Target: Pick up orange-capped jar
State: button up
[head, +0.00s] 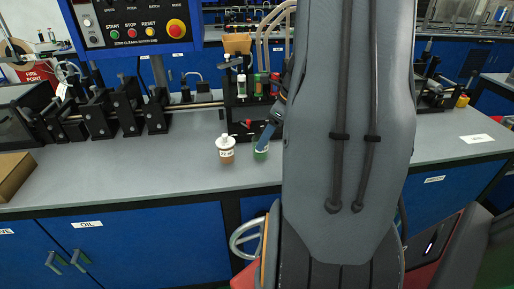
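A small jar (226,150) with an orange-brown body, a pale label and a whitish top stands upright on the grey bench. A green jar (261,150) stands just to its right, close to my arm. No clearly orange cap can be made out on either jar. My large grey arm fills the right of centre and hides the bench behind it. The dark end piece of my gripper (277,118) partly shows at the arm's left edge, above and right of the green jar. Its fingers cannot be made out clearly.
A black rack with several bottles (247,88) stands behind the jars. A row of black rollers and fixtures (126,106) lines the bench on the left. A blue control panel (135,22) hangs above. The bench front left of the jars is clear up to a brown box (14,174).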

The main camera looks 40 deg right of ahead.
jog(key=shift+p+x, duration=0.4)
jog(key=shift+x, duration=3)
jog(key=shift+d, duration=0.1)
jog(key=c, duration=1.4)
